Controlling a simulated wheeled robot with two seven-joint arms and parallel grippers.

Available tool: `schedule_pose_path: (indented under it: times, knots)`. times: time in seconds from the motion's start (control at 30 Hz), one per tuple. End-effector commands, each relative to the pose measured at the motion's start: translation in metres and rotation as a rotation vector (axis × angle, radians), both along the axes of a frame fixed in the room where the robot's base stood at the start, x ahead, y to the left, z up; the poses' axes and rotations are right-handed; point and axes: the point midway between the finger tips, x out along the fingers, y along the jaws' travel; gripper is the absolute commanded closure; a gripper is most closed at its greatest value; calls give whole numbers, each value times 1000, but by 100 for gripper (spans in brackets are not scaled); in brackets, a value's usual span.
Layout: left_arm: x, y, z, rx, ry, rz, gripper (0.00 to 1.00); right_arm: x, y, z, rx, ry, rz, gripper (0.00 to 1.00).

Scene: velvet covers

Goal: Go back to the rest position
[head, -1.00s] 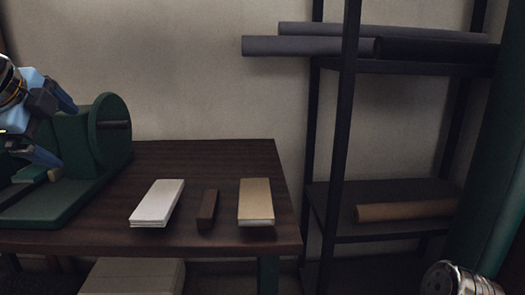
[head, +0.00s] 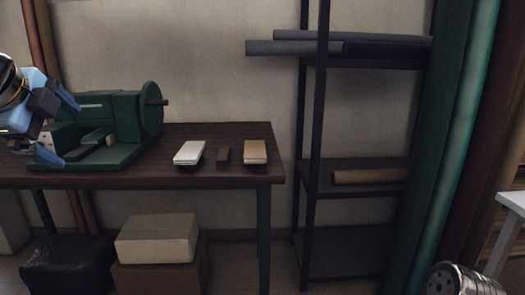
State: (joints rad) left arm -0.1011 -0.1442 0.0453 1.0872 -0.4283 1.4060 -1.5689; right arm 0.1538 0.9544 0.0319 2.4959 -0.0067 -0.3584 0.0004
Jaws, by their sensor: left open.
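My left gripper (head: 58,128) is at the left edge of the head view. Its two blue fingers are spread apart with nothing seen between them. It appears in front of the left part of a green machine (head: 120,118), which stands on a dark wooden table (head: 225,178). I cannot tell how far the fingers are from the machine. Of my right arm only a silvery rounded part (head: 458,281) shows at the bottom right; the right gripper is not seen.
Boxes (head: 157,240) sit under the table. A dark shelf rack (head: 318,130) holds rolls at the right. A white table (head: 512,200) shows at the right edge.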

Motion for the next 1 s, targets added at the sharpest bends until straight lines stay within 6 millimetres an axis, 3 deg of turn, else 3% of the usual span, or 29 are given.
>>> schedule_pose_path:
  times: [0.27,0.57,0.73,0.83,0.97,1.0]
  knots:
    - [23,-9,-18,-26,18,6,0,0,0,0,0,0,0,52]
    - [66,-30,-60,-87,53,24,0,0,0,0,0,0,0,52]
    - [103,-51,-108,-152,92,46,0,0,0,0,0,0,0,52]
    - [127,-67,-149,-209,126,69,0,0,0,0,0,0,0,52]
    - [159,-98,-227,-317,194,123,0,0,0,0,0,0,0,52]
    - [166,-108,-256,-357,220,148,0,0,0,0,0,0,0,52]
